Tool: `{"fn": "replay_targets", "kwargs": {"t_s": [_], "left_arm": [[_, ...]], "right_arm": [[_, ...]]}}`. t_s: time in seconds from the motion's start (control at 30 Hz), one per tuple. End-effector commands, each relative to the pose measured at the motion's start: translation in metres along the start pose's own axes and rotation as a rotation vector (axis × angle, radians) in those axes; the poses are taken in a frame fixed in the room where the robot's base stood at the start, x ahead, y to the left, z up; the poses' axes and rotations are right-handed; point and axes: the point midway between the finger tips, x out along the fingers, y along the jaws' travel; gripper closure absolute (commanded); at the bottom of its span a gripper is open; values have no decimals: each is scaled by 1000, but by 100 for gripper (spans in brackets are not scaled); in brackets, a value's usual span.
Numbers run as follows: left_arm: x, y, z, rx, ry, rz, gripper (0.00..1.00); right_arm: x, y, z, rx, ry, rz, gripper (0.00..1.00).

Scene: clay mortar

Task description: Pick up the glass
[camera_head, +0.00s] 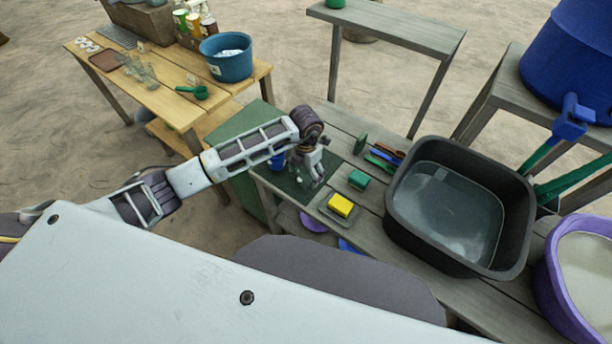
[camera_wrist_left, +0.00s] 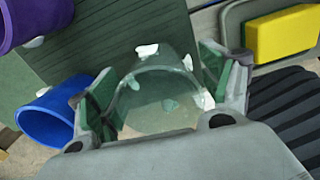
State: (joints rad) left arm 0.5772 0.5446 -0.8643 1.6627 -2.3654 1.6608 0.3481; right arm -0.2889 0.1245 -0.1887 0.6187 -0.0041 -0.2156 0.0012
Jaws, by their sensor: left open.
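A clear glass (camera_wrist_left: 152,112) with white and green patches stands on the dark green mat (camera_wrist_left: 120,28) in the left wrist view. My left gripper (camera_wrist_left: 158,78) is open, with its green-padded fingers on either side of the glass. I see gaps between the pads and the glass, but cannot tell whether either touches. In the head view, my left gripper (camera_head: 312,165) points down over the mat and mostly hides the glass. My right gripper is not in view.
A blue cup (camera_wrist_left: 47,116) and a purple cup (camera_wrist_left: 34,18) are close left of the fingers. A black basin (camera_head: 408,208) stands farther right.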

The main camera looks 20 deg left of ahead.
Motion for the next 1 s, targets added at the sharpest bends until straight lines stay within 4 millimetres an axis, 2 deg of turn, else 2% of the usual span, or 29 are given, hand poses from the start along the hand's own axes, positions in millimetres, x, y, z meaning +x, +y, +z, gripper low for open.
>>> {"fn": "replay_targets", "kwargs": {"t_s": [0.2,0.43,0.67,1.0], "left_arm": [[15,0,0,0,0,1,21],[16,0,0,0,-1,1,21],[15,1,0,0,-1,1,21],[15,1,0,0,-1,1,63]], "right_arm": [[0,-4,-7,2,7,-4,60],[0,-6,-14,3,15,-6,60],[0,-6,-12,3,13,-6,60],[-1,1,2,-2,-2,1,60]]}}
